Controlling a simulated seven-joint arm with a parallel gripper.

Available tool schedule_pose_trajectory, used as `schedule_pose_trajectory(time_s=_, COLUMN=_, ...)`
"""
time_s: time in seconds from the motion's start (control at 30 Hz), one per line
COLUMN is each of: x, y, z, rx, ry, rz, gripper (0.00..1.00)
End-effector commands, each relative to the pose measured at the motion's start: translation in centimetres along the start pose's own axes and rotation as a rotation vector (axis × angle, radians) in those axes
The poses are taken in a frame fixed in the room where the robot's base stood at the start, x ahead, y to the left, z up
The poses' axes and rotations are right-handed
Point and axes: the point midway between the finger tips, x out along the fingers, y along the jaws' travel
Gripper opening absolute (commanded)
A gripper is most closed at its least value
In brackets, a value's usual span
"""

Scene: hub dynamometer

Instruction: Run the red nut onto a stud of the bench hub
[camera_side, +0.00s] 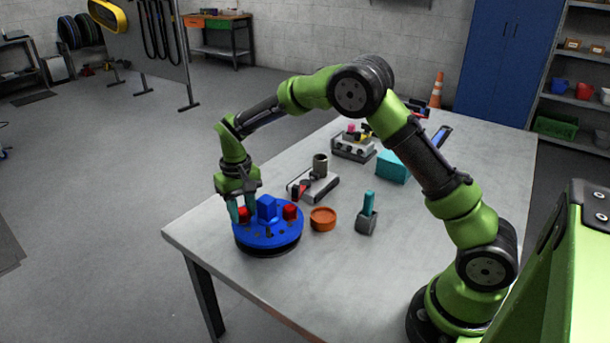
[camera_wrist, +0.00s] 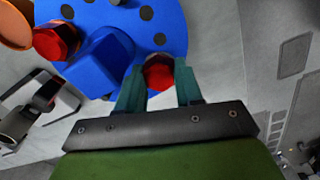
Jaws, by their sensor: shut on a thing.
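The bench hub is a round blue disc (camera_side: 268,238) near the table's left corner, with a raised blue block at its middle and dark round spots on its face; it fills the upper part of the wrist view (camera_wrist: 160,14). My gripper (camera_side: 243,211) is shut on a red nut (camera_wrist: 159,74), its teal fingers on either side. This nut is over the hub's edge area; the fingers and nut hide what is beneath, so I cannot tell whether it is on a stud. A second red nut (camera_side: 290,212) sits on the hub's right side, across the block (camera_side: 267,208).
An orange dish (camera_side: 323,219) stands just right of the hub. A grey block with a teal handle (camera_side: 367,211), a grey fixture with a dark cup (camera_side: 318,178) and a teal box (camera_side: 392,168) stand farther off. The table front is clear.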

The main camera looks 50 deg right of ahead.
Motion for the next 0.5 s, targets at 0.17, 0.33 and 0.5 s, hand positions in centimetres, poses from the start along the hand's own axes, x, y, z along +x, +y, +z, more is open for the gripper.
schedule_pose_trajectory(time_s=0.17, x=-0.44, y=-0.01, z=-0.24, rx=-0.001, ry=0.010, rz=-0.003, gripper=0.42)
schedule_pose_trajectory(time_s=0.33, x=-0.29, y=0.02, z=-0.18, rx=-0.002, ry=0.007, rz=-0.002, gripper=0.53)
schedule_pose_trajectory(time_s=0.5, x=-0.16, y=0.05, z=-0.10, rx=-0.007, ry=0.004, rz=-0.001, gripper=0.53)
